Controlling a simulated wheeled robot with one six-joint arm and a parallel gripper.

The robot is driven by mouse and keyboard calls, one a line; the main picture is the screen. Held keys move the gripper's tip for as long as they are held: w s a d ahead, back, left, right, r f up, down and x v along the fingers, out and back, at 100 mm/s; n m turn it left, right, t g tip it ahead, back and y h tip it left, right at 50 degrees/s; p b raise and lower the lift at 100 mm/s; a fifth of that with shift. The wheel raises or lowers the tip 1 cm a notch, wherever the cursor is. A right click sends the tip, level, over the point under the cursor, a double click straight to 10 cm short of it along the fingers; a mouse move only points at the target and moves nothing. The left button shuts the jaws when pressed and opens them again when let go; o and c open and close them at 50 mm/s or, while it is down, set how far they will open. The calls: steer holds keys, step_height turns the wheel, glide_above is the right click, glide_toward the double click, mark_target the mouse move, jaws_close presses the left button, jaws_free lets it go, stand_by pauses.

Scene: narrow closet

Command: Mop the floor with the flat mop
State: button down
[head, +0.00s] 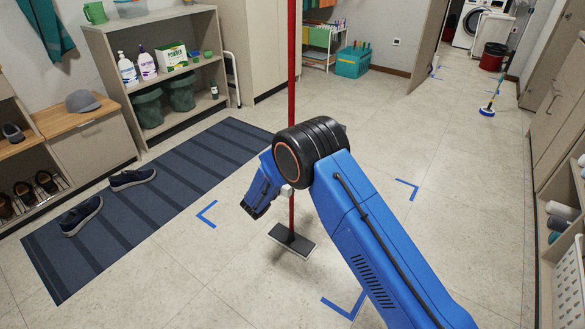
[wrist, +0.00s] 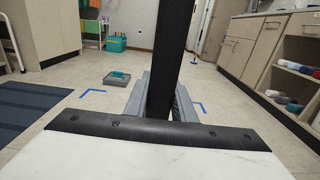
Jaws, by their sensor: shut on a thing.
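The flat mop stands close to upright, with a long red handle (head: 291,60) and a dark flat head (head: 291,240). My gripper (head: 272,188) is shut on the handle above the head. In the wrist view the gripper's grey fingers (wrist: 163,98) are around the handle (wrist: 175,50), which looks dark there. My arm's black joint hides part of the handle in the head view.
A striped dark mat (head: 150,205) with shoes (head: 82,215) lies left. Shelves (head: 165,75) and a bench (head: 85,140) line that side; cabinets (head: 560,105) stand right. Open floor leads to the doorway, with another mop (head: 487,111).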

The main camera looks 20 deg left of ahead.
steer(key=s+d, duration=0.4)
steer(key=d, duration=0.6)
steer(key=s+d, duration=0.3)
steer(key=d, duration=0.8)
steer(key=shift+s+d, duration=0.15)
steer(key=shift+s, duration=0.2)
stand_by(1.6)
steer(key=shift+r, duration=0.15)
step_height(320, 180, up, 8)
stand_by(0.8)
steer(key=shift+w, duration=0.1)
